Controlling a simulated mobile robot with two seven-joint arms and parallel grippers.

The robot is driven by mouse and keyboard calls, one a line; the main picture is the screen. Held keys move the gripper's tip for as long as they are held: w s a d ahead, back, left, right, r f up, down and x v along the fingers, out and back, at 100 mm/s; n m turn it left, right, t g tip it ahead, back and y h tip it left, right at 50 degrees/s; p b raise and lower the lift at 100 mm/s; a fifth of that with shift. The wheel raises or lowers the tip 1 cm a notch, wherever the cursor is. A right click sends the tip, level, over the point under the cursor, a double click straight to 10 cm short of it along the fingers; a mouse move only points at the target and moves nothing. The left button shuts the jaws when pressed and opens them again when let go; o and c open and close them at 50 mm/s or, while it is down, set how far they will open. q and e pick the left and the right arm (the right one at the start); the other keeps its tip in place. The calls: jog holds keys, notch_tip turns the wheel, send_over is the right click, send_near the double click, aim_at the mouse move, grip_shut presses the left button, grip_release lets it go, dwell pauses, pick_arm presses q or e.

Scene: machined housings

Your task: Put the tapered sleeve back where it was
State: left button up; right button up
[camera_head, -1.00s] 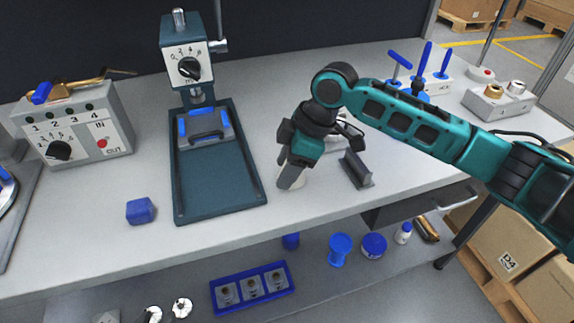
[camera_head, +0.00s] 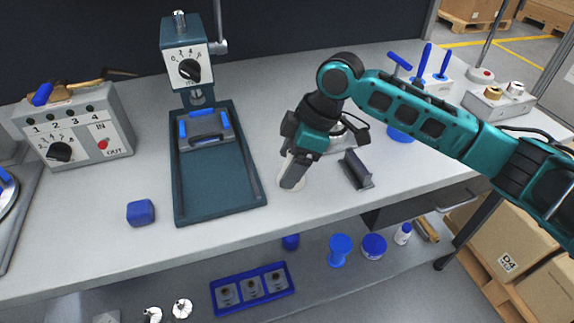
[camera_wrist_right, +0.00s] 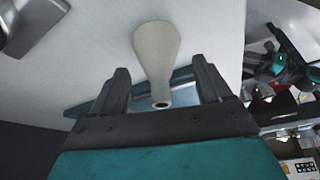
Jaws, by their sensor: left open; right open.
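The tapered sleeve (camera_wrist_right: 156,45) is pale grey-beige. In the right wrist view its wide end is against the grey bench top and its narrow, holed end points toward my gripper. My right gripper (camera_wrist_right: 163,82) is open, with one finger on each side of the sleeve and visible gaps between. In the head view the right gripper (camera_head: 291,176) points down at the bench, right of the press, and hides most of the sleeve; only a pale edge (camera_head: 282,181) shows. My left gripper is not in view.
A dark press (camera_head: 220,180) stands left of the gripper, and a dark angled bracket (camera_head: 356,170) close on its right. A blue block (camera_head: 140,212) lies near the front edge. A blue tray (camera_head: 252,288) is on the lower shelf. A control box (camera_head: 85,125) stands at the left.

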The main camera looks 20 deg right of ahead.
pick_arm(q)
jog(key=shift+w+r+p, duration=0.15)
jog(key=shift+r+p, duration=0.4)
jog(key=shift+r, duration=0.2)
pick_arm(e)
jog(key=v, duration=1)
jog(key=shift+s+d, duration=0.1)
